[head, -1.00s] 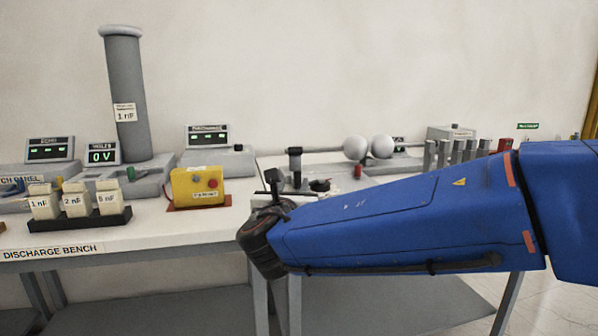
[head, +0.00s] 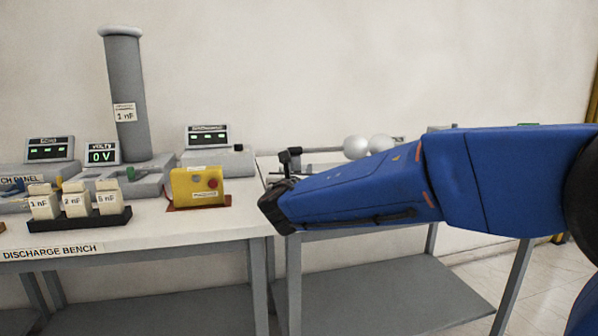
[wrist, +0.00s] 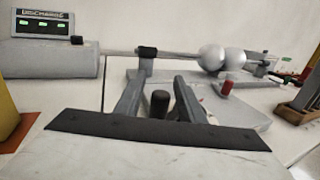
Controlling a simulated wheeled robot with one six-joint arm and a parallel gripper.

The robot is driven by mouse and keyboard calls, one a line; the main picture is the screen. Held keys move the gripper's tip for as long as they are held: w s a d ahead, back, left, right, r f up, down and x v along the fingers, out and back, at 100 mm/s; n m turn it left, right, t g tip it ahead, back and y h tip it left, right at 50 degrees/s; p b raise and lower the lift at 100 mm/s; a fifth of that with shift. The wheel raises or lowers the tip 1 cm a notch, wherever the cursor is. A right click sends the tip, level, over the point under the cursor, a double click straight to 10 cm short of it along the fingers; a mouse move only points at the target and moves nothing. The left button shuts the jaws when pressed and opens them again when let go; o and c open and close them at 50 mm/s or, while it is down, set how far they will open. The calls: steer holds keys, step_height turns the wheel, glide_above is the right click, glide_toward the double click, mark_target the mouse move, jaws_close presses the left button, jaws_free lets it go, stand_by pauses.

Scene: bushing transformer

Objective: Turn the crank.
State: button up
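My gripper (wrist: 159,84) is in the wrist view, its two grey fingers spread apart. A short dark upright knob (wrist: 160,103), which looks like the crank's handle, stands between the fingers. Gaps show on both sides of it. The knob's lower part and the rest of the crank are hidden by the gripper's dark front edge. In the head view my blue arm covers the crank area, and the fingers cannot be made out.
A yellow box (head: 198,187) and a discharge display (head: 207,136) stand to the left.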

jaws_close()
steer(key=shift+s+d, duration=0.15)
steer(key=shift+s, duration=0.1)
jaws_free()
steer(key=shift+s, duration=0.1)
steer(key=s+a, duration=0.1)
steer(key=s, duration=1.6)
steer(key=shift+s+a, duration=0.15)
steer(key=shift+a, duration=0.05)
